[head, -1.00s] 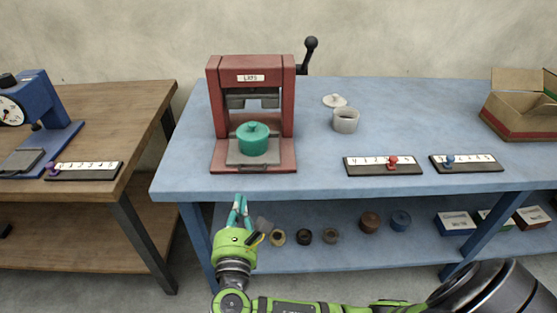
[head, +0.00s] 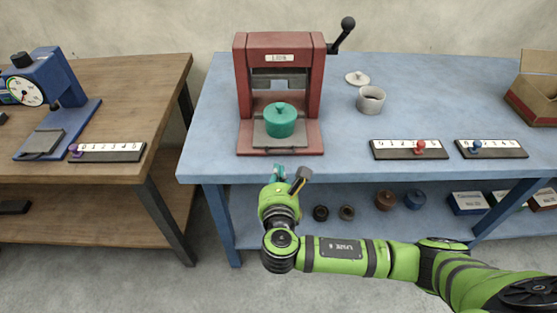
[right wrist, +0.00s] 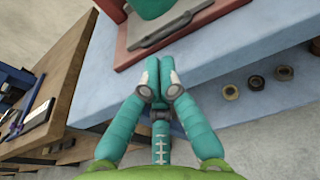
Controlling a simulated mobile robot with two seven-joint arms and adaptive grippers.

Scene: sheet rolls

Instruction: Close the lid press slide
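The red lid press (head: 243,80) with a "LIDS" label stands on the blue table, a black-knobbed lever at its right. Its grey slide plate (head: 259,138) is at the front of the base and carries a teal lidded pot (head: 280,122). In the right wrist view the slide plate's front bar (right wrist: 165,32) and the pot's lower part (right wrist: 152,8) show at the top. My right gripper (head: 279,169) is in front of the table edge, below the press. Its teal fingers (right wrist: 152,80) meet with nothing between them, apart from the slide. My left gripper is in neither view.
The blue table's front edge (head: 370,172) lies close to my right gripper. Right of the press are a grey cup (head: 370,100), a white lid (head: 357,78) and two numbered slider strips (head: 409,150). A wooden table (head: 150,90) with a blue dial press stands left.

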